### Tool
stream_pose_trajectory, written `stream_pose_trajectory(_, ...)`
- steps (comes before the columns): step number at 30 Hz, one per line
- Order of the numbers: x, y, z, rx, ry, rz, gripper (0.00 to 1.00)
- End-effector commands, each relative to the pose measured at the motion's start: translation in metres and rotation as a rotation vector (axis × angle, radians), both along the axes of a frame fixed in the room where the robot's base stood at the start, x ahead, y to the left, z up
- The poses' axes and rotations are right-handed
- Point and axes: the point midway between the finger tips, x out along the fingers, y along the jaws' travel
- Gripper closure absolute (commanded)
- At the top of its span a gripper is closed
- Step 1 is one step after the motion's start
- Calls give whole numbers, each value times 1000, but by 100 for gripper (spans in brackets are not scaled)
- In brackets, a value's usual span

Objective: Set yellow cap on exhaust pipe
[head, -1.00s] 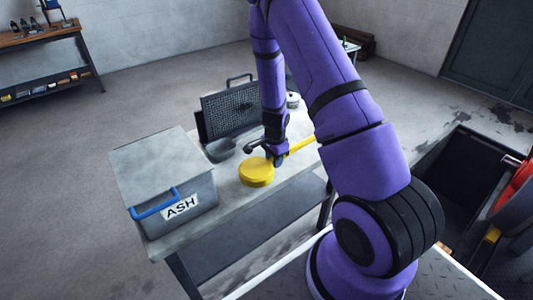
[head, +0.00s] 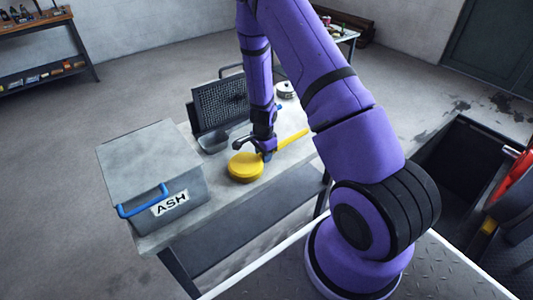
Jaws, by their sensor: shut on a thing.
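The yellow cap (head: 246,167) is a thick round disc with a straight yellow handle (head: 292,140) running to the upper right. It is at the bench, near the middle of the head view. My gripper (head: 267,154) points down and is shut on the cap's handle, close to the disc. My purple arm hides part of the handle and most of the fingers. I cannot tell whether the cap touches the bench top or hangs just above it. No exhaust pipe can be made out in this view.
A grey ash box (head: 150,180) with a blue handle stands left of the cap on the bench (head: 210,213). Behind are a dark scoop (head: 213,143), a mesh panel (head: 221,112) and a small pot (head: 285,90). A dark floor pit (head: 460,165) lies right.

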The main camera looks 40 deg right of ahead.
Motion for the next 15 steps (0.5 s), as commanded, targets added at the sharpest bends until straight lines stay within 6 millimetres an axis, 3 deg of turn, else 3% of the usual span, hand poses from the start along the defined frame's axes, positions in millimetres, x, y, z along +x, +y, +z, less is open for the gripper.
stream_pose_trajectory(7, 0, -1, -2, 0, 0, -1, 100)
stream_pose_trajectory(8, 0, -1, -3, 0, 1, -1, 66)
stream_pose_trajectory(9, 0, -1, -2, 0, 0, -1, 57)
stream_pose_trajectory(11, 0, -1, -2, 0, 0, -1, 43)
stream_pose_trajectory(15, 0, -1, -2, 0, 0, -1, 43)
